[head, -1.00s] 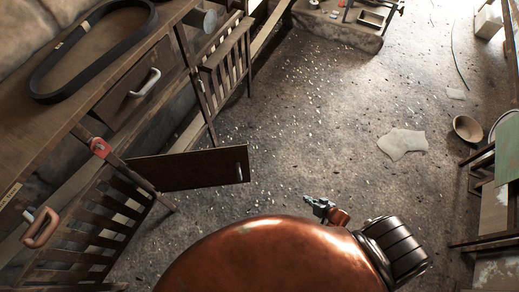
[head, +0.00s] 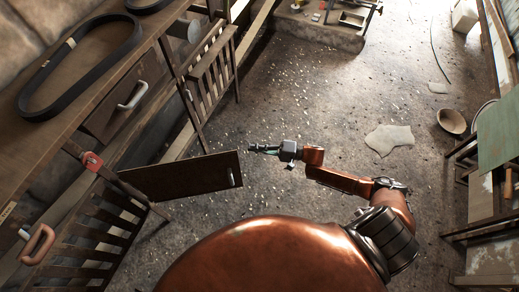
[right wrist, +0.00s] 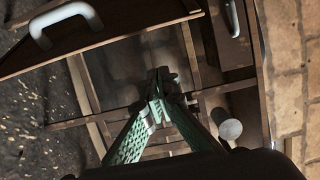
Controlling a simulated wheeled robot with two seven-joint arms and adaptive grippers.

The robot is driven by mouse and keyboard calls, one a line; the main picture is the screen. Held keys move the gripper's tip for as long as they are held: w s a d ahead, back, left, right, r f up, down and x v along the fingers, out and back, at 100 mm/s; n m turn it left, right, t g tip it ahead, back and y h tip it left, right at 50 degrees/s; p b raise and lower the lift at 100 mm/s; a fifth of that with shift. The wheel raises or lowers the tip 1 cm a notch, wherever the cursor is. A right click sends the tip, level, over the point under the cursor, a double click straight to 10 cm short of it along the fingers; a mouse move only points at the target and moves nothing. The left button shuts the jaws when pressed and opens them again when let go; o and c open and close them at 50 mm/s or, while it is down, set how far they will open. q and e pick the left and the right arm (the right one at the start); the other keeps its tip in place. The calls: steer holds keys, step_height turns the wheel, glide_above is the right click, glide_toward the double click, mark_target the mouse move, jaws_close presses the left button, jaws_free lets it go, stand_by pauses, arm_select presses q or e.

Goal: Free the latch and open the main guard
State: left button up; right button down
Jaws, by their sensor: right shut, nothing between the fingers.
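A dark brown panel (head: 180,178) with a pale handle (head: 231,177) stands out from the bench frame in the head view. The panel also shows at upper left in the right wrist view (right wrist: 110,32). A red latch-like piece (head: 91,160) sits on the frame near its left end. I cannot tell for sure which part is the main guard. My right gripper (head: 252,148) is shut and empty, just beyond the panel's far right corner and apart from its handle. Its green fingers meet in the right wrist view (right wrist: 158,85). My left gripper is not in view.
Slatted panels stand at lower left (head: 85,235) and upper middle (head: 212,72). A red loop handle (head: 37,243) is at far left. The bench (head: 115,62) carries a black belt (head: 80,63) and has a drawer (head: 115,110). Open floor (head: 310,100) lies right of it.

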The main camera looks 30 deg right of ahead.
steer(key=a, duration=0.5)
steer(key=shift+s+a, duration=0.25)
steer(key=shift+a, duration=0.05)
